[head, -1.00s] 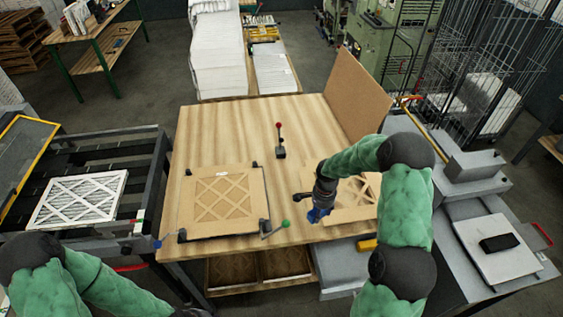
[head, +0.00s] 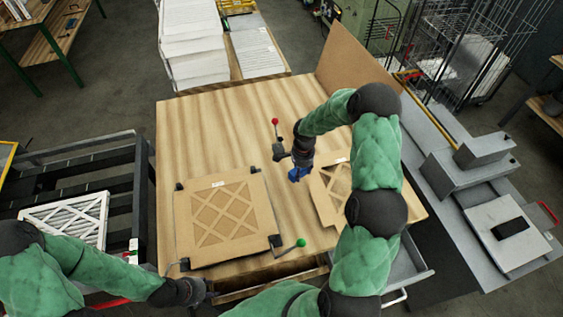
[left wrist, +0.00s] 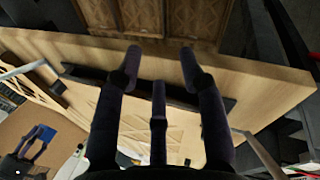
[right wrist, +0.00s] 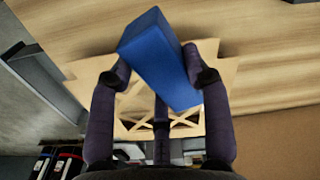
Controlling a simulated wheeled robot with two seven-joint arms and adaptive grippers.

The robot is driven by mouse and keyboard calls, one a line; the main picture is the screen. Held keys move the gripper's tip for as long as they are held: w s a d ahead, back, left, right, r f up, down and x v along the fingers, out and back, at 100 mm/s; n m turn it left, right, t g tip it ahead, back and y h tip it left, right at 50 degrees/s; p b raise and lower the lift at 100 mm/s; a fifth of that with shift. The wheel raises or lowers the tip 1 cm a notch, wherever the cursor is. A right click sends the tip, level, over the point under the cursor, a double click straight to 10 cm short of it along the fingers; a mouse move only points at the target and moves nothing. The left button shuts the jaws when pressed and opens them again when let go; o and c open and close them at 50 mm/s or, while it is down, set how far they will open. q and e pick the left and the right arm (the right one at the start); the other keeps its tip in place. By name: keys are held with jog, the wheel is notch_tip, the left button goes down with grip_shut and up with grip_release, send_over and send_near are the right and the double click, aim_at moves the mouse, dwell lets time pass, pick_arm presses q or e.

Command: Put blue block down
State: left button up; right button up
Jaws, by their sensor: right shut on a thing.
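The blue block (head: 297,174) is in my right gripper (head: 300,168), over the wooden table (head: 230,125), just left of the right cardboard filter frame. In the right wrist view the block (right wrist: 158,55) is tilted between the fingers of my right gripper (right wrist: 160,78), which are shut on it. Whether the block touches the table top cannot be told. My left gripper (head: 200,291) is low at the table's front edge, below the left cardboard frame. In the left wrist view its fingers (left wrist: 161,65) are apart with nothing between them.
The left cardboard frame (head: 223,214) lies between dark corner clamps. A red-knobbed lever (head: 276,138) stands just left of my right gripper, and a green-knobbed lever (head: 300,243) is at the front. A brown panel (head: 352,65) stands at the back right. The table's back left is clear.

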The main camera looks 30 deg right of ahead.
jog(key=w+f+b, duration=0.1)
jog(key=w+f, duration=0.2)
jog(key=w, duration=0.1)
jog(key=w+f+b, duration=0.1)
jog(key=w+f, duration=0.2)
jog(key=w, duration=0.1)
jog(key=w+d+f+b, duration=0.1)
jog(key=w+f, duration=0.2)
jog(key=w, duration=0.1)
jog(key=shift+w+f, duration=0.15)
jog(key=shift+w, duration=0.2)
jog(key=shift+w+f+b, duration=0.15)
jog(key=shift+f+b, duration=0.1)
jog(key=shift+b, duration=0.25)
notch_tip(320, 180, down, 2)
jog(key=shift+a, duration=0.1)
jog(key=shift+w+f, duration=0.1)
jog(key=shift+f, duration=0.35)
